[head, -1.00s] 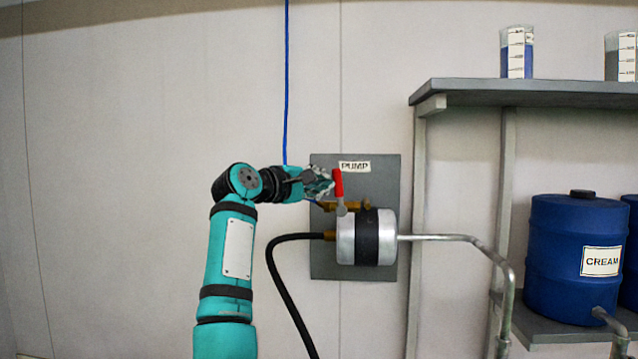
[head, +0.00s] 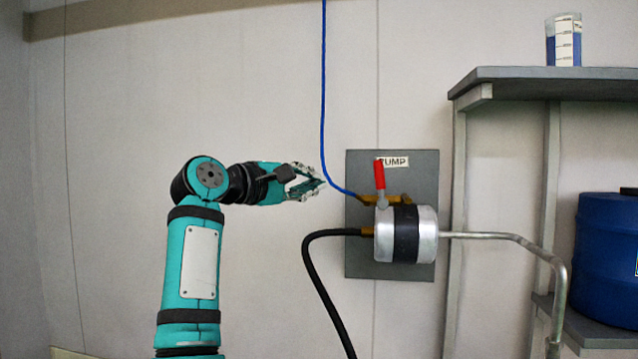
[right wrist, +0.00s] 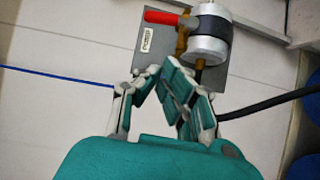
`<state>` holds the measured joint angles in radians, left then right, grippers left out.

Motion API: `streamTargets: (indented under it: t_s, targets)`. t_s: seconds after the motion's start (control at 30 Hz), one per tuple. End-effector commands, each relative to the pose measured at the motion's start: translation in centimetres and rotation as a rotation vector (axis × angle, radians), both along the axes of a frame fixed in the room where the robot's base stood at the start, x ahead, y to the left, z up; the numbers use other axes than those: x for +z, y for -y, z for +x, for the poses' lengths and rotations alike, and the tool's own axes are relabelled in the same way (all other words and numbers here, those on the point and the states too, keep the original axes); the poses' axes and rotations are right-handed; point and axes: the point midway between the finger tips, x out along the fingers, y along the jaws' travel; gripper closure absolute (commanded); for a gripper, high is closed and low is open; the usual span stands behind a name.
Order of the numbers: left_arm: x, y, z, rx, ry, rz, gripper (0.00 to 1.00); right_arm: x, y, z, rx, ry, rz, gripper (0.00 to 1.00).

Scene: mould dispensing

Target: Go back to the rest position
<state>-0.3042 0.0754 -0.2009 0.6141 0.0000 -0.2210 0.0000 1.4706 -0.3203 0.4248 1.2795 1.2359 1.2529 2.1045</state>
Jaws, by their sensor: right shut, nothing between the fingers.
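My right gripper (head: 322,183) is shut and empty, pointing right toward the pump in the head view. It also shows in the right wrist view (right wrist: 162,70), with its fingertips together. The silver pump (head: 406,234) has a black band and is fixed to a grey wall plate. Its red lever (head: 379,174) stands nearly upright above a brass valve. The gripper is clear of the lever, with a gap between them. In the right wrist view the pump (right wrist: 208,47) and the red lever (right wrist: 161,17) lie beyond the fingers. My left gripper is not in view.
A blue hose (head: 323,90) hangs down to the valve, close to the gripper. A black hose (head: 314,270) curves below. A metal pipe (head: 500,237) runs right. A shelf (head: 550,75) with a beaker (head: 564,42) and a blue drum (head: 606,240) stand right. Wall at left is bare.

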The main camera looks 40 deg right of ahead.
Motion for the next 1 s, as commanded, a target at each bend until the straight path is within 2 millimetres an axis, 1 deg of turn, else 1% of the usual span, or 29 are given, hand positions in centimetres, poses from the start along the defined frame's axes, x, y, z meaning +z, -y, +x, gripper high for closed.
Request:
streamTargets:
  t_s: [0.1,0.2,0.53,0.6,0.67,0.77,0.8,0.87,0.9,0.97,1.0]
  targets:
    - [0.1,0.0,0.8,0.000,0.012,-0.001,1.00,0.0,-0.1,0.0,0.000,0.001,0.000,1.00]
    - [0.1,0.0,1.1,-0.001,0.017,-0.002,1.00,0.0,-0.1,0.0,0.000,0.000,0.000,1.00]
    - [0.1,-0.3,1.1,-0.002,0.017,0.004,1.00,0.0,-0.1,0.0,0.000,-0.002,-0.001,1.00]
    - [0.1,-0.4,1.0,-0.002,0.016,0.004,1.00,-0.4,-0.1,0.5,-0.003,-0.040,-0.023,1.00]
    - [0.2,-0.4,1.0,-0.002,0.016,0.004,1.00,-1.2,-0.2,1.5,-0.008,-0.130,-0.079,1.00]
    - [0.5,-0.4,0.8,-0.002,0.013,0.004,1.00,-4.2,-1.0,4.9,-0.025,-0.428,-0.265,1.00]
    - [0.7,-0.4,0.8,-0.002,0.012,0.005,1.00,-6.0,-1.7,6.8,-0.035,-0.592,-0.371,1.00]
    - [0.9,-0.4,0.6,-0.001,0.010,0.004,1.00,-9.1,-3.1,9.5,-0.049,-0.834,-0.531,1.00]
    - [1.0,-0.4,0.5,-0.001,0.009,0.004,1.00,-11.4,-4.1,11.3,-0.058,-0.987,-0.634,1.00]
    - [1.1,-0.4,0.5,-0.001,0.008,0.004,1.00,-15.0,-5.6,13.6,-0.072,-1.195,-0.780,1.00]
    - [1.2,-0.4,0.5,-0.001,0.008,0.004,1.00,-17.6,-6.7,14.9,-0.079,-1.320,-0.873,1.00]
